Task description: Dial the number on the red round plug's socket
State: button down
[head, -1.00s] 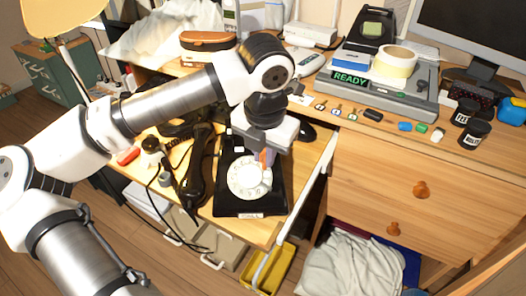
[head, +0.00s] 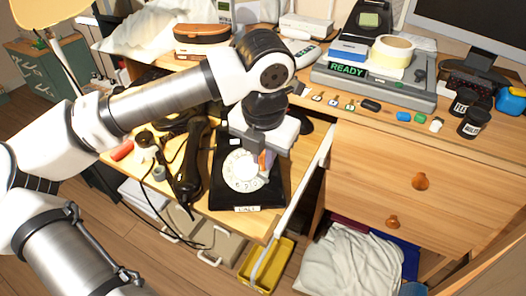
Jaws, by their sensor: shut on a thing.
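A black rotary phone (head: 222,190) with a white dial (head: 239,174) lies on the pulled-out wooden surface. My gripper (head: 262,165) points down at the right side of the dial. It is shut on a small orange thing (head: 263,158), mostly hidden by the fingers; whether it touches the dial I cannot tell. The black handset (head: 190,165) lies off the phone, to its left. A red piece (head: 122,150) lies at the far left beside dark and grey plug-like pieces (head: 158,173) and cables; which socket is the red round plug's I cannot tell. Digits are too small to read.
A grey device reading READY (head: 400,92), a tape roll (head: 392,52) and several small coloured items stand on the desk. Two dark jars (head: 475,123) are at the right. A yellow bin (head: 267,265) and white cloth (head: 345,265) lie below. My arm crosses the left side.

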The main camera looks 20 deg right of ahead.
jog(key=shift+s+a+f, duration=0.1)
jog(key=shift+s+f, duration=0.05)
jog(key=shift+s, duration=0.05)
jog(key=shift+s+a+f+b, duration=0.1)
jog(key=shift+b, duration=0.2)
jog(key=shift+s+a+r+p, duration=0.1)
jog(key=shift+s+r+p, duration=0.15)
jog(key=shift+r, duration=0.2)
jog(key=shift+s+a+r+p, duration=0.1)
jog(key=shift+r+p, duration=0.15)
jog(key=shift+r, duration=0.2)
notch_tip(320, 180, up, 6)
jog(key=s+p, duration=0.2)
jog(key=p, duration=0.1)
jog(key=shift+s+a+r+p, duration=0.2)
jog(key=shift+s+a+p, duration=0.15)
jog(key=shift+a, duration=0.1)
dwell(1.5)
